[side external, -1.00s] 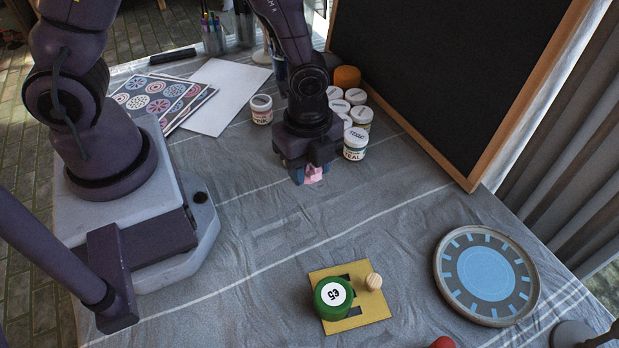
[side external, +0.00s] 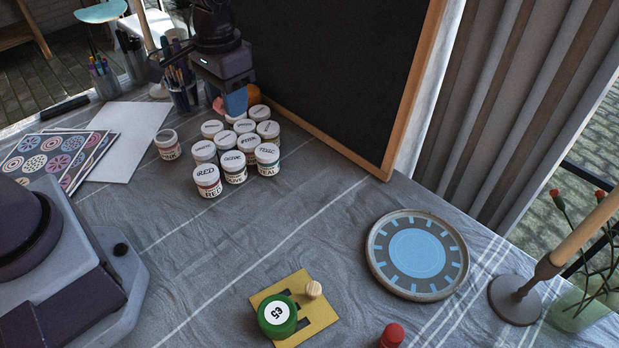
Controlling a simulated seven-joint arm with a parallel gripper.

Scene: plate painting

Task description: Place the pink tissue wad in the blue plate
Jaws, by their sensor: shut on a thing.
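The blue plate (side external: 417,254), a round grey-rimmed dish with a light blue centre and blue marks around it, lies at the right of the cloth and is empty. My gripper (side external: 228,104) is at the back, by the far paint jars and well away from the plate. It is shut on the pink tissue wad (side external: 217,106), of which only a small pink part shows beside a blue fingertip. The rest of the wad is hidden by the fingers.
Several paint jars (side external: 234,165) stand below my gripper in the picture. A blackboard (side external: 345,75) rises behind them. A green round piece (side external: 278,316) sits on a yellow card (side external: 316,317) in front. A lamp-like stand (side external: 515,300) is right of the plate. The middle cloth is clear.

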